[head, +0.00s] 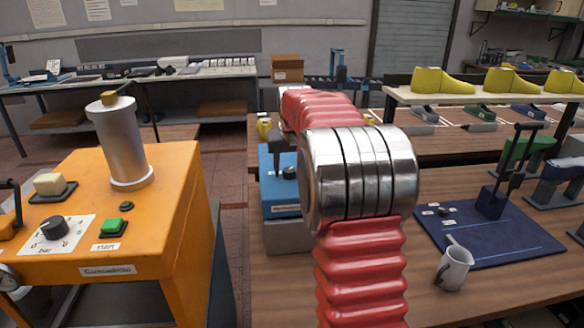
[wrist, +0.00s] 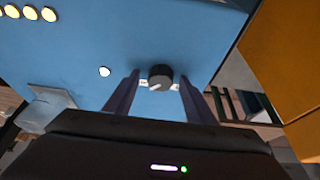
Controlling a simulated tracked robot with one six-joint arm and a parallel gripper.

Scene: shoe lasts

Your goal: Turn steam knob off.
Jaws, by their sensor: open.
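A dark round knob (wrist: 160,77) sits on the face of a blue box (wrist: 180,30), with small white labels on both sides and a light mark on its face. In the head view the blue box (head: 280,208) stands on the wooden bench, with a dark knob (head: 289,172) on it, partly beside my arm. My gripper (wrist: 157,84) is open, its two dark fingers apart with the knob showing between their tips. I cannot tell whether either finger touches the knob. My arm hides part of the box in the head view.
An orange machine (head: 105,185) with its own dial and green button stands left. Yellow shoe lasts (head: 428,80) stand on a shelf. A small round white light (wrist: 104,71) is near the left finger.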

